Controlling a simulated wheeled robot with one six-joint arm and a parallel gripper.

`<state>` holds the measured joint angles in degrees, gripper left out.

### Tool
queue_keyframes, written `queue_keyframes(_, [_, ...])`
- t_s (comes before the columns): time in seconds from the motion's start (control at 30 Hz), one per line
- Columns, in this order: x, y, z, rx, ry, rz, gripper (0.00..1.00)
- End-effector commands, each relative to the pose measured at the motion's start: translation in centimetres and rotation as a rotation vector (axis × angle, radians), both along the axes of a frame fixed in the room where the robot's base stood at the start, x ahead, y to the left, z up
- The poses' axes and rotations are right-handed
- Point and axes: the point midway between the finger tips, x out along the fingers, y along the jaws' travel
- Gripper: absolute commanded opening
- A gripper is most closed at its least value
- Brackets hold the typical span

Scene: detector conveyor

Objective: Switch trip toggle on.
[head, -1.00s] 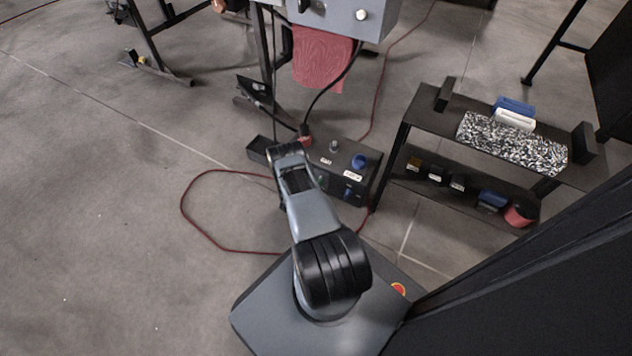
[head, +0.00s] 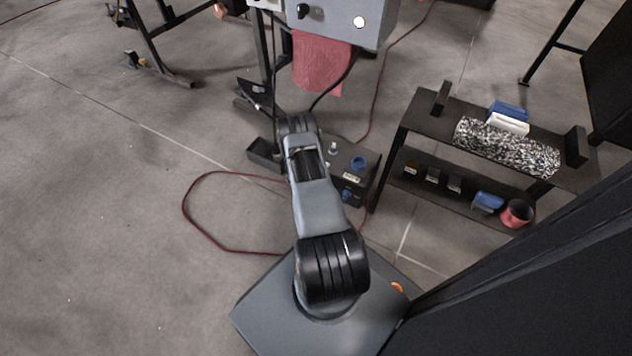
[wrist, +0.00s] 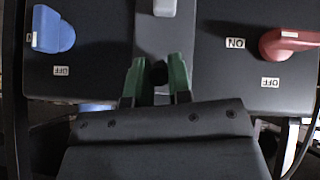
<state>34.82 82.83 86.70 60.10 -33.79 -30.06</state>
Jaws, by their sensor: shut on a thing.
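The low dark control box (head: 366,180) stands on the floor ahead of my base, and its left part is behind my arm in the head view. In the wrist view its panel (wrist: 212,75) carries a blue knob (wrist: 52,30) at left, a pale knob (wrist: 164,7) at top middle and a red handle (wrist: 290,43) at right. ON and OFF labels show upside down. My gripper (wrist: 158,70), with green fingertips, is shut on a dark rounded piece (wrist: 159,74) in front of the grey middle strip. I cannot tell whether this piece is the trip toggle. The head view hides the fingers.
A dark shelf rack (head: 405,120) with a speckled roll (head: 507,147) stands to the right. A grey cabinet (head: 335,18) with a red cloth (head: 320,65) is beyond the box. A red cable (head: 190,225) loops over the floor at left.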

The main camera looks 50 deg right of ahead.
Motion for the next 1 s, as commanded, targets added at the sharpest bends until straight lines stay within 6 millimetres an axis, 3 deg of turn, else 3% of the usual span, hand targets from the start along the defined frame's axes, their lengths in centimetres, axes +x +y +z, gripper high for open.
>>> queue_keyframes(0.47, [-0.24,-0.24,0.02,0.006,0.003,-0.008,0.00])
queue_keyframes(0.5, [-0.23,-0.23,0.03,0.006,0.003,-0.008,0.23])
queue_keyframes(0.7, [-0.01,0.01,0.02,0.007,0.003,-0.001,0.42])
queue_keyframes(1.0, [0.10,0.25,0.27,0.008,0.003,0.004,0.44])
